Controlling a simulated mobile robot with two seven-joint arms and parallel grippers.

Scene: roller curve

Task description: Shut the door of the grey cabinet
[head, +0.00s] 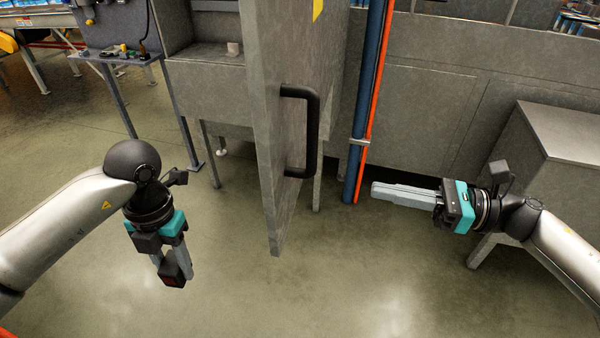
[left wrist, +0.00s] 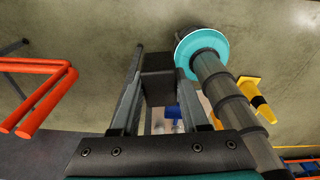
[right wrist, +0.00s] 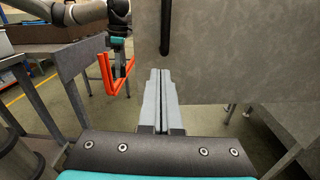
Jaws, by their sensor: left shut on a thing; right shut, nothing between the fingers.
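The grey cabinet (head: 208,78) stands ahead with its door (head: 268,170) swung open toward me. The door shows nearly edge-on and has a black handle (head: 317,130) on its right face. In the right wrist view the door (right wrist: 230,50) fills the upper right, with the handle (right wrist: 166,28) above my fingertips. My right gripper (head: 375,188) is shut and empty, to the right of the door and pointing left toward it, apart from the handle.
A blue pipe (head: 368,100) and an orange pipe (head: 381,70) run upright right of the door. A grey box-like stand (head: 560,130) is at the right. The floor before the door is clear.

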